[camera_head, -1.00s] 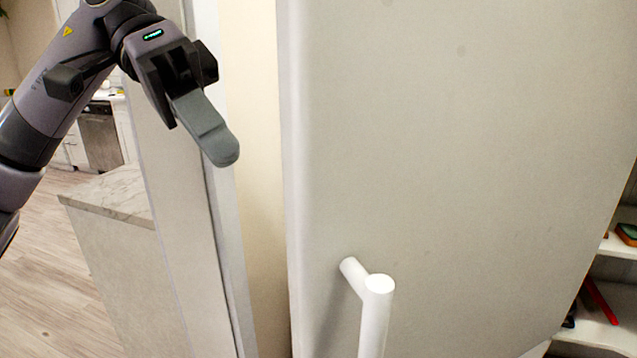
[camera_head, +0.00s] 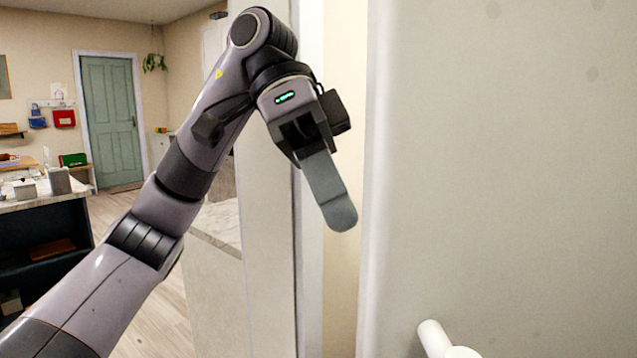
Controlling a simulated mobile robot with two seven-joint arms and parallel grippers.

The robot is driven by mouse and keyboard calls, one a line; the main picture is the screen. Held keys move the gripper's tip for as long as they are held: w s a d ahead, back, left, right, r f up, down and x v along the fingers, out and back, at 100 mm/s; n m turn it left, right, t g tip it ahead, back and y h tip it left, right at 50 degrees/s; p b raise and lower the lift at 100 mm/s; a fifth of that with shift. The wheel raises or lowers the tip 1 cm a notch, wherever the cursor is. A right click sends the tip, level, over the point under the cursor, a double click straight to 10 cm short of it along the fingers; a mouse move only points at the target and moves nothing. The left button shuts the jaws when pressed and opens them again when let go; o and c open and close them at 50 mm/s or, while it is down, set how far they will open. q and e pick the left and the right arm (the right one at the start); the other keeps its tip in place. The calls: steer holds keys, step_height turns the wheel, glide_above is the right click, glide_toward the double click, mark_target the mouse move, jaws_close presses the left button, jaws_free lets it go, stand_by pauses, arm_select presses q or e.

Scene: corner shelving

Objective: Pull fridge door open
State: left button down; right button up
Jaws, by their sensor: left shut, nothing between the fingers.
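The fridge door (camera_head: 500,190) is a large pale grey-white panel filling the right of the head view. It looks closed, but its far edge is out of view. The white door handle (camera_head: 436,340) shows only its upper end at the bottom edge; the rest is cut off. My left gripper (camera_head: 340,212) is shut and empty, pointing down. In the picture it is just left of the door's left edge, above and to the left of the handle, and apart from the handle. My right gripper is not in view.
A white wall edge or post (camera_head: 270,270) stands behind my left gripper. A pale counter (camera_head: 218,222) is behind my arm. At the far left are a dark-fronted counter (camera_head: 60,225) and a green room door (camera_head: 112,120), with open wooden floor between.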

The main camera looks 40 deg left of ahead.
arm_select(q)
steer(key=x, duration=0.3)
steer(key=shift+d, duration=0.1)
stand_by(0.3)
